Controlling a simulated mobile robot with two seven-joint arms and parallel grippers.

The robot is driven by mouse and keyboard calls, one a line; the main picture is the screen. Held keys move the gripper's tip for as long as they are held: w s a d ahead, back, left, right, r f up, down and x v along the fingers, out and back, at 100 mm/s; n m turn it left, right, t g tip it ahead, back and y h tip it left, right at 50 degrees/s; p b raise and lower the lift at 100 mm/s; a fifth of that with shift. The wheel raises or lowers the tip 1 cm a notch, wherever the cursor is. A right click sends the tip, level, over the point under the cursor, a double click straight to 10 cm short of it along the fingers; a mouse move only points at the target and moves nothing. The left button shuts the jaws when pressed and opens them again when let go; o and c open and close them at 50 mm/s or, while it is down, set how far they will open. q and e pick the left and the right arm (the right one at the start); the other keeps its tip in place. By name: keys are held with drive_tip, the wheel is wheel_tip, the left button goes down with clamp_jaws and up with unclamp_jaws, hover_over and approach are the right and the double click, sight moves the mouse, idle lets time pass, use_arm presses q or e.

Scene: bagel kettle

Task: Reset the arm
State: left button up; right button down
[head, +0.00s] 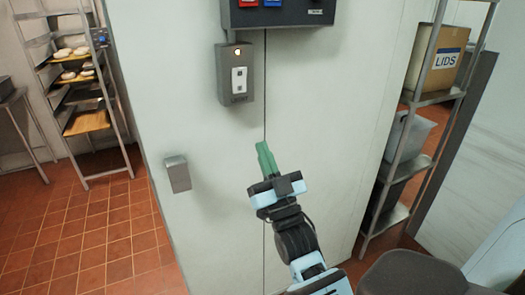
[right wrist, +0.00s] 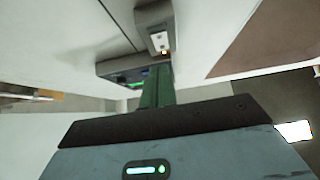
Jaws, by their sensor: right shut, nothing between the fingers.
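My right gripper (head: 266,158) is in the middle of the head view, raised in front of a pale wall panel (head: 330,130). Its green fingers are together with nothing between them. In the right wrist view its green fingers (right wrist: 158,88) point away from the camera, below a grey switch box. My right arm comes up from the bottom of the head view. My left gripper does not show in either view.
A grey switch box (head: 235,74) is on the wall above the gripper, under a dark control panel (head: 278,13). A small grey box (head: 177,173) is lower left. A rack with trays (head: 88,122) stands left; shelves with a LIDS carton (head: 440,60) stand right. Tiled floor (head: 100,240) is open at left.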

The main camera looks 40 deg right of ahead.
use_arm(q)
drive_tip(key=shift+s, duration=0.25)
